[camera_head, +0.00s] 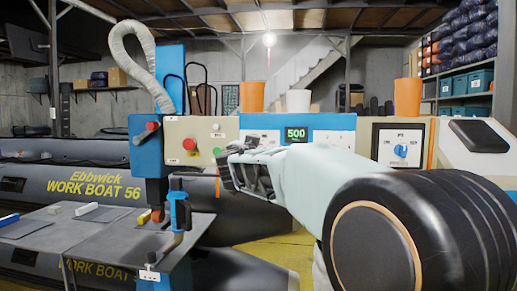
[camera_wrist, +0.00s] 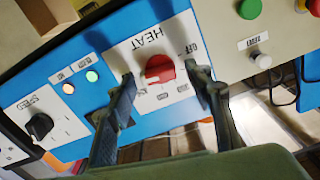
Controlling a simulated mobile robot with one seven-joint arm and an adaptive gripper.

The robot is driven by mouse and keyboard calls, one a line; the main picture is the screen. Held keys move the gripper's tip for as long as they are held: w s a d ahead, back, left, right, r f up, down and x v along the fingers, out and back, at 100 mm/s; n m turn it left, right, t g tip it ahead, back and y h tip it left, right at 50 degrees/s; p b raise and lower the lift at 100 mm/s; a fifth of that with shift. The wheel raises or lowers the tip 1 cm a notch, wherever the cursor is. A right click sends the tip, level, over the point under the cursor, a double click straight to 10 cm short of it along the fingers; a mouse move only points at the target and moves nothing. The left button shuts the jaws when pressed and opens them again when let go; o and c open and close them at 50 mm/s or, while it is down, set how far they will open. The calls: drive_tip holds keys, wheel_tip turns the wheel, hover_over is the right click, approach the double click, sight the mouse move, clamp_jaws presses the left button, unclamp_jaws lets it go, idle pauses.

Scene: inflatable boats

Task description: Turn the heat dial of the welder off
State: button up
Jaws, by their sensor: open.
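The heat dial (camera_wrist: 160,70) is a red knob on a white plate marked HEAT, on the blue welder panel (camera_wrist: 80,60). An OFF mark shows on the plate to the right of the knob in the wrist view. I cannot clearly tell which mark the knob points at. My gripper (camera_wrist: 163,84) is open, with one dark finger on each side of the knob; I cannot tell whether they touch it. In the head view my gripper (camera_head: 243,170) is in front of the welder panel (camera_head: 260,123), and the heat dial is hidden or unclear.
A black speed dial (camera_wrist: 40,126) and two lit lamps (camera_wrist: 91,75) share the panel. A green button (camera_wrist: 250,9) and a reset knob (camera_wrist: 262,60) are on the beige panel beside it.

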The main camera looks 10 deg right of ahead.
drive_tip(key=shift+c, duration=0.3)
drive_tip(key=c, duration=1.1)
